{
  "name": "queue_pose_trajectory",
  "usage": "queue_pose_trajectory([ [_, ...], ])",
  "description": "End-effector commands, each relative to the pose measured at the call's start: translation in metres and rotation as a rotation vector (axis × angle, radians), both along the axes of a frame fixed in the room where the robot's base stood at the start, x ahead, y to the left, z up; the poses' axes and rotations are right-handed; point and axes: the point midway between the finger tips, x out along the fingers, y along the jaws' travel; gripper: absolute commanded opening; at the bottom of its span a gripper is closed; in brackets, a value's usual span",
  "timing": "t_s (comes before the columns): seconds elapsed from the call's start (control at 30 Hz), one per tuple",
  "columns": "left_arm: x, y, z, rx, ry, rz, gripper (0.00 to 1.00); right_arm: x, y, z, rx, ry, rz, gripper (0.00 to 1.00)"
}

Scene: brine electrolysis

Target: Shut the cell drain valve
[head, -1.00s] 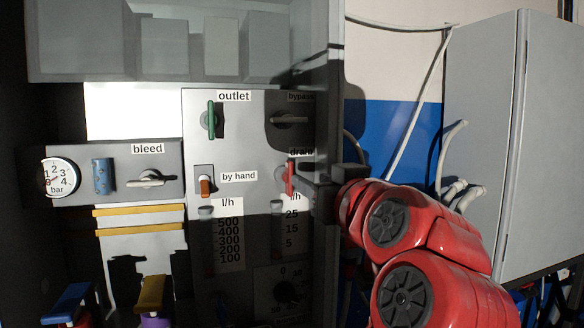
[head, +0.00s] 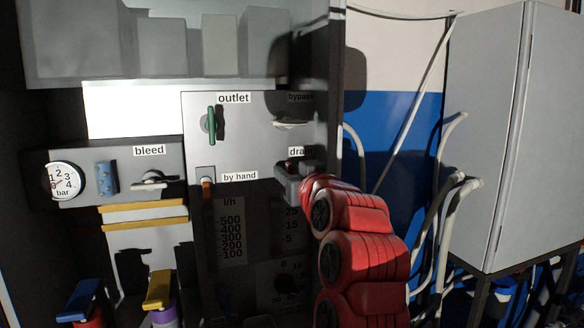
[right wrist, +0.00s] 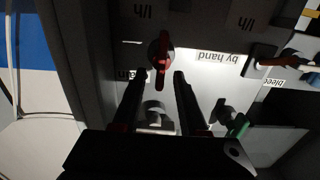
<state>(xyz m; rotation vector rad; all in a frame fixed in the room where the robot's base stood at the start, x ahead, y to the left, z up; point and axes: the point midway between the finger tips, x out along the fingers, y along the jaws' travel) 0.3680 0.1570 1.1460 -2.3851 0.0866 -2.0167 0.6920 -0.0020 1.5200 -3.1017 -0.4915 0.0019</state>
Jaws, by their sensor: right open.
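The drain valve's red handle (right wrist: 161,62) shows in the right wrist view, upright in that picture on its round base. In the head view it is hidden behind my right gripper (head: 294,182), just under the "drain" label (head: 300,152). In the right wrist view my right gripper (right wrist: 159,78) is open. Its two dark fingertips lie to either side of the handle's lower end in the picture. I cannot tell whether they touch it. My left gripper is not in view.
The green outlet handle (head: 211,125) and the bypass handle (head: 291,123) are above on the panel. The by hand lever (head: 207,187) is to the left. The bleed valve (head: 153,180) and a gauge (head: 67,181) are further left. A grey cabinet (head: 500,140) stands at right.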

Motion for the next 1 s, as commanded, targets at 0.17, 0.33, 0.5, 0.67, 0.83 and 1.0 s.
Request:
queue_pose_trajectory([
  [0.17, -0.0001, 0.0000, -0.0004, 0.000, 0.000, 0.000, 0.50, -0.0001, -0.0001, -0.0003, 0.000, 0.000, 0.000, 0.39],
  [0.33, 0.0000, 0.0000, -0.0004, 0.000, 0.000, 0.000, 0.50, -0.0001, -0.0003, -0.0003, -0.001, 0.000, -0.001, 0.08],
  [0.5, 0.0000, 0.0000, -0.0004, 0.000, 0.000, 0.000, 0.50, -0.0001, -0.0003, -0.0003, -0.001, 0.000, -0.001, 0.00],
  [0.67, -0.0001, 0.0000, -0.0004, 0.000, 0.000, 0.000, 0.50, -0.0001, -0.0003, -0.0003, -0.001, 0.000, -0.001, 0.00],
  [0.83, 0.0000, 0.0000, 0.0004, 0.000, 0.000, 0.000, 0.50, 0.0000, -0.0007, 0.0000, 0.012, 0.004, -0.001, 0.00],
  [1.0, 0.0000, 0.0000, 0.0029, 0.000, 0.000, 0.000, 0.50, 0.0004, -0.0018, 0.0008, 0.068, 0.022, -0.001, 0.00],
])
